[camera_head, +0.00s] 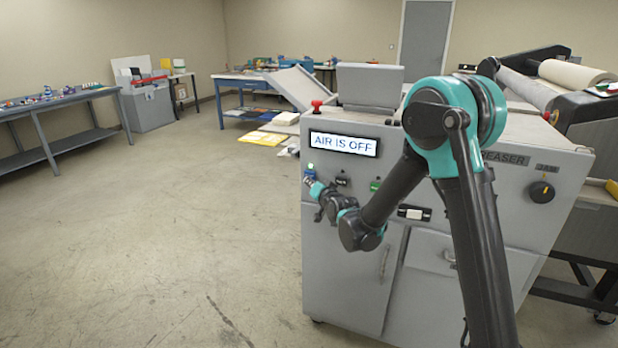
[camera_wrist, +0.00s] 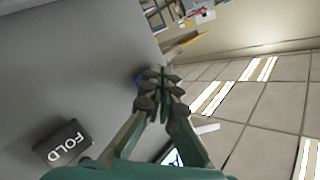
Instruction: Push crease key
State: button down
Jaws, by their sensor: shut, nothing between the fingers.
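The grey creaser machine (camera_head: 350,270) shows a display (camera_head: 343,144) reading "AIR IS OFF". On its front, below the display, are a blue key with a green light (camera_head: 310,168), a dark key (camera_head: 342,179) and a green key (camera_head: 376,186). I cannot read a crease label on any of them. My gripper (camera_head: 312,183) is shut and empty, just below the blue key; contact cannot be told. In the wrist view its fingertips (camera_wrist: 161,78) partly hide a blue part (camera_wrist: 138,77) on the panel. A dark "FOLD" key (camera_wrist: 63,144) lies at lower left.
A red button (camera_head: 317,104) stands on the machine's top left edge. A white switch (camera_head: 414,212) and a "JAM" knob (camera_head: 542,191) are further right on the front. Open floor (camera_head: 190,230) lies to the left, with a workbench (camera_head: 60,100) beyond.

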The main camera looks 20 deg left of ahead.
jog(key=shift+s, duration=0.15)
jog(key=shift+s+a, duration=0.15)
jog(key=shift+s, duration=1.3)
jog(key=shift+s+a, duration=0.1)
jog(key=shift+s, duration=1.3)
